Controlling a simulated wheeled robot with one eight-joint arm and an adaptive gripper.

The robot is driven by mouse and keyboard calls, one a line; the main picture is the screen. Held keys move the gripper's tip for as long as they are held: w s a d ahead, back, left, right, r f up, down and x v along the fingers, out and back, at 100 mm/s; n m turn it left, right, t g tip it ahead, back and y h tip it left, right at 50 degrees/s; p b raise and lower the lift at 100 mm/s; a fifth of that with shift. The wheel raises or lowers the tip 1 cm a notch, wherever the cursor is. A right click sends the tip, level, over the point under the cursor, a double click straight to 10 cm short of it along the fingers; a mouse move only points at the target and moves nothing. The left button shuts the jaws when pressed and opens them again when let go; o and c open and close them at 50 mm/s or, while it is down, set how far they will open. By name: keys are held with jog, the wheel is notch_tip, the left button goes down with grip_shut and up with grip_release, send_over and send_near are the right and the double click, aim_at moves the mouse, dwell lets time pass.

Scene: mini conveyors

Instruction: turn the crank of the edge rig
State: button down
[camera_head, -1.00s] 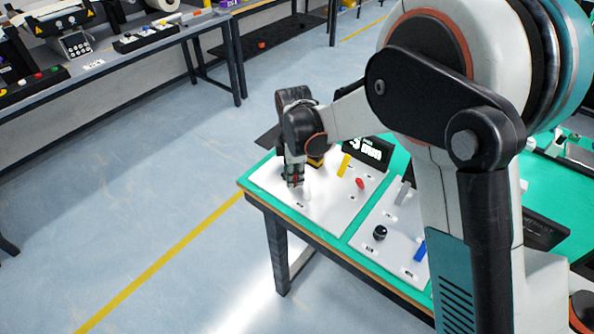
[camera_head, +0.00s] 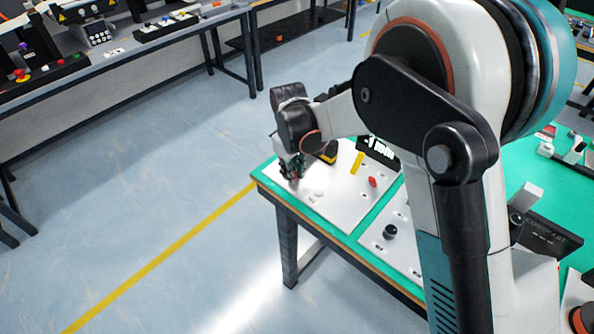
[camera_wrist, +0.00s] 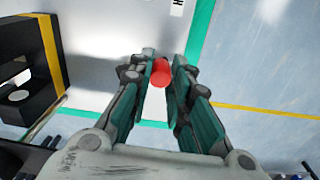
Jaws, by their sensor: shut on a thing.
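The red crank handle (camera_wrist: 160,73) is a small upright cylinder between my fingertips in the wrist view. My gripper (camera_wrist: 158,66) is shut on it, with one finger on each side. In the head view my gripper (camera_head: 291,174) is low over the left corner of the white rig panel (camera_head: 335,208), near the table edge. The crank's arm and pivot are hidden by my gripper and wrist. A yellow-and-black block (camera_wrist: 35,70) stands left of my fingers in the wrist view.
On the panel are a pale round button (camera_head: 320,193), a yellow lever (camera_head: 357,162) and a red knob (camera_head: 372,181). A dark display (camera_head: 378,150) stands behind. A second panel with a black knob (camera_head: 390,231) is nearby. Open floor (camera_head: 180,180) lies left.

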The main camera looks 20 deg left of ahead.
jog(key=m, duration=0.1)
jog(key=a+m, duration=0.1)
jog(key=m, duration=0.1)
jog(key=shift+w+a+m, duration=0.2)
jog(key=shift+a+m, duration=0.05)
jog(key=shift+m, duration=0.15)
jog(key=m, duration=0.1)
jog(key=a+m, duration=0.1)
jog(key=shift+w+m+p, duration=0.25)
jog(key=shift+m+p, duration=0.05)
jog(key=shift+w+a+m, duration=0.2)
jog(key=shift+w+m, duration=0.05)
jog(key=shift+m, duration=0.7)
jog(key=shift+w+a+m, duration=0.25)
jog(key=shift+m, duration=0.65)
jog(key=shift+w+a+m, duration=0.2)
jog(key=shift+w+m, duration=0.05)
jog(key=shift+m, duration=0.7)
jog(key=c, duration=1.5)
grip_release()
jog(key=shift+o, duration=0.2)
notch_tip(320, 180, up, 12)
jog(key=shift+a, duration=0.2)
